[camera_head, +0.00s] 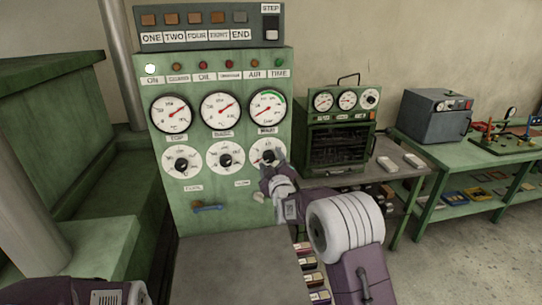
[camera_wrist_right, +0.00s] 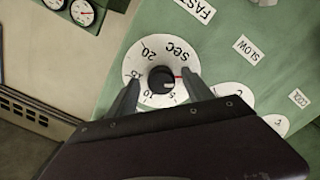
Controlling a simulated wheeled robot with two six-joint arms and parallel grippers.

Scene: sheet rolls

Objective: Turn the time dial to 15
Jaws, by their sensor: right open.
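The time dial (camera_head: 268,145) is a white round face at the lower right of the green panel. In the right wrist view the dial (camera_wrist_right: 148,66) shows 20, 15, 10, 5 and "sec" around a black knob (camera_wrist_right: 162,80). A red pointer mark shows at the knob's right side, away from the 15 at the left. My right gripper (camera_head: 271,166) is at the dial, covering its lower part in the head view. Its open fingers (camera_wrist_right: 161,82) stand either side of the knob with gaps. Only part of my left arm shows; its gripper does not.
Two similar dials (camera_head: 182,161) (camera_head: 225,157) lie to the left, with three gauges (camera_head: 221,110) above. A blue handle (camera_head: 208,207) sits lower on the panel. A small green oven (camera_head: 339,140) and a grey box (camera_head: 435,115) stand on tables at right.

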